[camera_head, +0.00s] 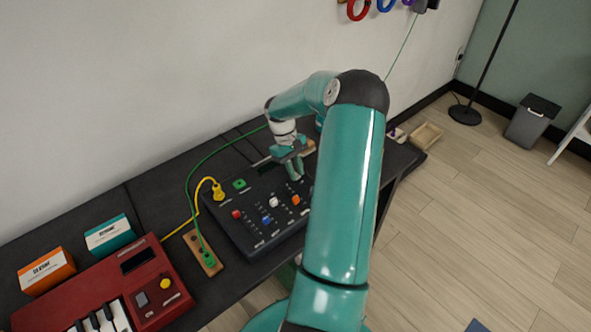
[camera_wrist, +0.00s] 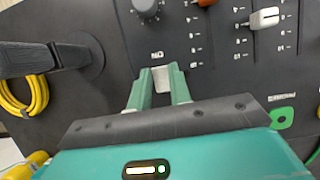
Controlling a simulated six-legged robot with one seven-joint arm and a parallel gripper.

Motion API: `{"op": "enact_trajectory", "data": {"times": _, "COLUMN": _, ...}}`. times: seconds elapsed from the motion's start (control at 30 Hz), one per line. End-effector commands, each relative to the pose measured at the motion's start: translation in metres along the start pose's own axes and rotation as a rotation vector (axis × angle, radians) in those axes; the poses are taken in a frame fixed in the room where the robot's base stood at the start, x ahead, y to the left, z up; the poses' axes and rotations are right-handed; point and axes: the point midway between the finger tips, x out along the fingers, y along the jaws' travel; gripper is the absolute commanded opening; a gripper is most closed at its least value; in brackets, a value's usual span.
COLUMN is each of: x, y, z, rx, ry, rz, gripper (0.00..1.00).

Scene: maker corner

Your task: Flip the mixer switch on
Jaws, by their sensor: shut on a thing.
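The mixer (camera_head: 232,232) is a dark panel on the black bench, with red, blue, white and orange slider caps. My gripper (camera_head: 294,174) reaches down over its far right part. In the wrist view my gripper (camera_wrist: 163,82) has its two green fingers closed on either side of a small pale switch (camera_wrist: 163,76). The word ON is printed upside down just beyond the switch. The fingers hide the sides and base of the switch, so I cannot tell its position. In the head view the switch is hidden.
A grey knob (camera_wrist: 147,9) and a white slider cap (camera_wrist: 263,18) are near the fingers. A yellow plug (camera_head: 218,192) with its cable and a green cable (camera_head: 190,180) lie left. A red keyboard (camera_head: 120,290) and two boxes stand further left.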

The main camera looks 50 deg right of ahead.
Motion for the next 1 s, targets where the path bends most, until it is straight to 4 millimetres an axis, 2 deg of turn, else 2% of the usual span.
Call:
{"op": "enact_trajectory", "data": {"times": 0.17, "x": 0.0002, "y": -0.0002, "z": 0.0017, "rx": 0.0, "ry": 0.037, "rz": 0.0, "gripper": 0.0}}
{"op": "enact_trajectory", "data": {"times": 0.5, "x": 0.0033, "y": -0.0003, "z": 0.0066, "rx": -0.001, "ry": 0.23, "rz": 0.0, "gripper": 0.0}}
{"op": "enact_trajectory", "data": {"times": 0.9, "x": 0.0044, "y": -0.0003, "z": 0.0066, "rx": 0.0, "ry": 0.259, "rz": -0.001, "gripper": 0.0}}
{"op": "enact_trajectory", "data": {"times": 0.93, "x": 0.0044, "y": -0.0003, "z": 0.0066, "rx": 0.0, "ry": 0.259, "rz": -0.001, "gripper": 0.26}}
{"op": "enact_trajectory", "data": {"times": 1.0, "x": 0.0044, "y": -0.0002, "z": 0.0066, "rx": 0.0, "ry": 0.258, "rz": -0.001, "gripper": 0.4}}
